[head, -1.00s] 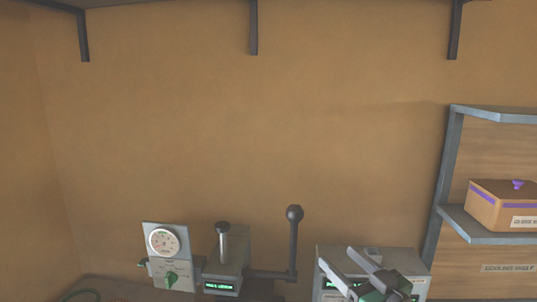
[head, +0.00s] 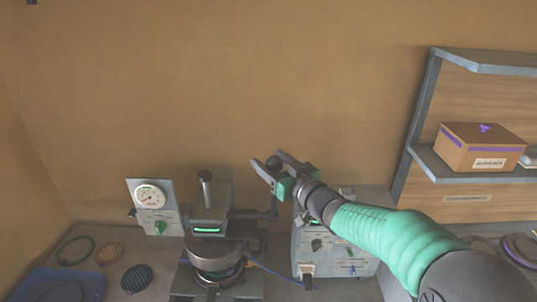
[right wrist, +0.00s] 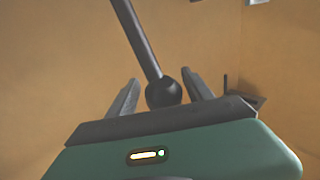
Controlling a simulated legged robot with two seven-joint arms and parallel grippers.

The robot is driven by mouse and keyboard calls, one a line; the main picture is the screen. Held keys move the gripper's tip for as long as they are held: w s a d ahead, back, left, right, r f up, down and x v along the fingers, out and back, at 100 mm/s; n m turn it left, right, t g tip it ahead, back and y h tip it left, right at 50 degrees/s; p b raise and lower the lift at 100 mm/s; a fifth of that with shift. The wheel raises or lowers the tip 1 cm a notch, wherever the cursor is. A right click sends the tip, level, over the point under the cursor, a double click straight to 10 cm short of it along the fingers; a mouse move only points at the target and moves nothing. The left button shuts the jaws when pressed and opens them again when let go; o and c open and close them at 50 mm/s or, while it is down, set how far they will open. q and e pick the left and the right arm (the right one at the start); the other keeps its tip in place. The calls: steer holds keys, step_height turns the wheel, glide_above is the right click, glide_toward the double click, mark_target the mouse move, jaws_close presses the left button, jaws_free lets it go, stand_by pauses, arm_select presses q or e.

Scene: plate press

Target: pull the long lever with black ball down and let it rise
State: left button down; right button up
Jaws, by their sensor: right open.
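The long lever (head: 274,204) stands upright on the right side of the press (head: 209,218). Its upper part is mostly hidden behind my right gripper in the head view. My right gripper (head: 264,167) is at the lever's top, with its fingers pointing up and left. In the right wrist view the black ball (right wrist: 163,93) sits between the two open fingers of the gripper (right wrist: 160,90), and the lever's rod (right wrist: 137,38) runs up from it in the picture. I cannot tell whether a finger touches the ball. My left gripper is not in view.
A gauge panel (head: 152,212) stands left of the press. A grey control box (head: 309,256) with knobs stands on the right, below my right arm. A blue tray (head: 35,286) and several round discs lie at the left. A shelf (head: 440,170) with a cardboard box (head: 478,147) is at the right.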

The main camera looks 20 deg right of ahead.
steer(key=shift+w+a+r, duration=0.15)
steer(key=shift+a, duration=0.25)
steer(key=shift+w+d, duration=0.15)
steer(key=shift+d, duration=0.05)
steer(key=c, duration=0.7)
jaws_close()
